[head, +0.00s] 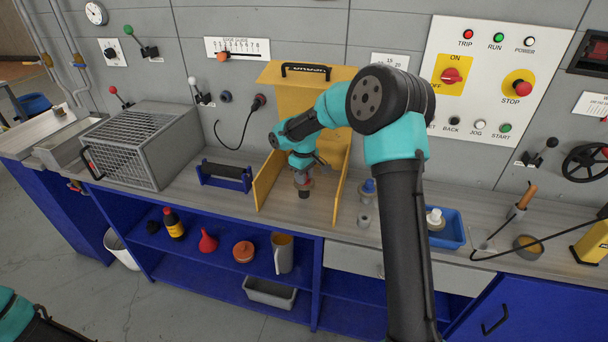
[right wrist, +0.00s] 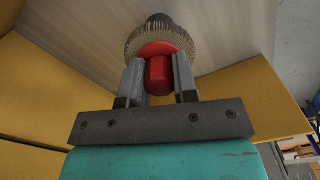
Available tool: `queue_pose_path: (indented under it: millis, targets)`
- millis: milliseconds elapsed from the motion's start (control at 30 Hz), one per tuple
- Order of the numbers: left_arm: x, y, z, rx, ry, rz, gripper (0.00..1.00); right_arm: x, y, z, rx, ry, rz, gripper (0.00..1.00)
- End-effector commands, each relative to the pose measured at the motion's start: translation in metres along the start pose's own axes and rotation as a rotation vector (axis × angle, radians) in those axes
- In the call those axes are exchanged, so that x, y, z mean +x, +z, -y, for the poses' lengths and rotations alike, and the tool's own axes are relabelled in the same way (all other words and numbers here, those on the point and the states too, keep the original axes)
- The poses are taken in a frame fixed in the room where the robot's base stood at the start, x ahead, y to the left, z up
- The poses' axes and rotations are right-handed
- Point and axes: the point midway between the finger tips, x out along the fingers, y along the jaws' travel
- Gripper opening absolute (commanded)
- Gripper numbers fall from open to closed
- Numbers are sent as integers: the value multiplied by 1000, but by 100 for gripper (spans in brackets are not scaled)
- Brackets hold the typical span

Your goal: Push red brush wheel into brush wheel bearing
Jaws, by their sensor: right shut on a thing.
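The red brush wheel (right wrist: 158,70) has a red grip and hub with a ring of grey-brown bristles (right wrist: 190,40). My right gripper (right wrist: 158,85) is shut on its red grip, seen in the right wrist view. In the head view my right gripper (head: 302,172) points down between the walls of the yellow housing (head: 335,180), and the wheel (head: 303,183) shows small below it. A dark round piece (right wrist: 158,18) shows beyond the bristles; I cannot tell whether it is part of the wheel or the bearing. I cannot make out the bearing for sure. My left gripper is out of view.
A blue stand (head: 224,178) and a grey mesh box (head: 145,140) are left of the housing. A blue-topped piece (head: 368,187) and a grey ring (head: 364,220) stand to its right, then a blue tray (head: 458,238). The yellow walls leave little sideways room.

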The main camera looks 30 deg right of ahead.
Motion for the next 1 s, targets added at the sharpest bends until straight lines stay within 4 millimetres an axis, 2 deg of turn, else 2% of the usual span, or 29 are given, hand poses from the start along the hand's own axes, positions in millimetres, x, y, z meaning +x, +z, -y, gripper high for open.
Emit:
queue_pose_path:
  millis: [533, 567, 600, 833, 1000]
  targets:
    - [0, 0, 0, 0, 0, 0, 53, 11, 0, 0, 0, 0, 1, 4]
    - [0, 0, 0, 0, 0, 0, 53, 11, 0, 0, 0, 0, 1, 29]
    - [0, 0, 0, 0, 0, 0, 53, 11, 0, 0, 0, 0, 1, 33]
    - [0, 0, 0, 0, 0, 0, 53, 11, 0, 0, 0, 0, 1, 55]
    - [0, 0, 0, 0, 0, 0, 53, 10, 0, 0, 0, 0, 1, 57]
